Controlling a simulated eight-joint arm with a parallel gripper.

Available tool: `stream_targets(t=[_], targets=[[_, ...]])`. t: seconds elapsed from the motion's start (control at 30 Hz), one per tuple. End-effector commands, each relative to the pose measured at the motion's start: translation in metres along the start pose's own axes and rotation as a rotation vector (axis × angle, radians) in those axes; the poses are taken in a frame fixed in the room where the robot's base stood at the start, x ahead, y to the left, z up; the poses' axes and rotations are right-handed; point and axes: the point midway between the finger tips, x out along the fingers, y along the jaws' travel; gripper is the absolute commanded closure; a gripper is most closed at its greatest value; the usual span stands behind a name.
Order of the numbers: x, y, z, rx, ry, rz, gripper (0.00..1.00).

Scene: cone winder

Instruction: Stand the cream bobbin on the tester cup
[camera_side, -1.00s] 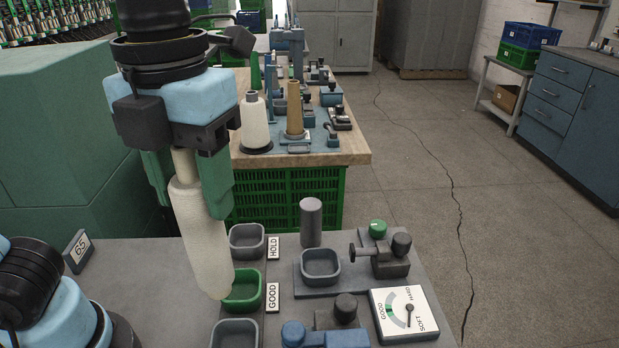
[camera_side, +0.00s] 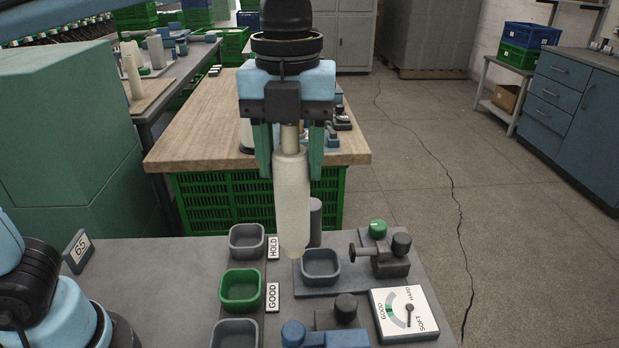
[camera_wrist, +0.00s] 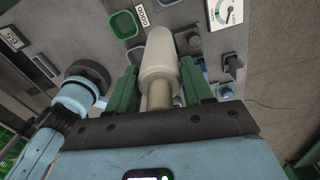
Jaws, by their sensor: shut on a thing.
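The cream bobbin (camera_side: 291,200) hangs nearly upright from my gripper (camera_side: 290,150), which is shut on its narrow top end. In the side view the bobbin's lower end is just left of the grey tester cup (camera_side: 320,262), which is a square dish on a grey plate. I cannot tell the exact height of the bobbin over the cup. In the wrist view the bobbin (camera_wrist: 160,60) points away between the green fingers (camera_wrist: 160,92) and hides part of what lies behind it.
Left of the tester are the HOLD tray (camera_side: 246,242), the green GOOD tray (camera_side: 240,290) and a grey tray (camera_side: 235,333). A grey post (camera_side: 315,222) stands behind the cup. A green-knobbed clamp (camera_side: 380,250) and a dial gauge (camera_side: 404,313) stand to the right.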

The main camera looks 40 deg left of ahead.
Motion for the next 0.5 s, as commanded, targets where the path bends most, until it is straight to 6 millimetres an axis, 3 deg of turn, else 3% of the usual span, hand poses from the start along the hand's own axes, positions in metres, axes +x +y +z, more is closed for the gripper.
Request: stream_targets(t=[0.1, 0.23, 0.5], targets=[[0.012, -0.017, 0.029, -0.064, 0.0, 0.0, 0.76], [0.024, -0.028, 0.053, -0.115, 0.0, 0.0, 0.76], [0.038, -0.036, 0.072, -0.154, 0.0, 0.0, 0.76]])
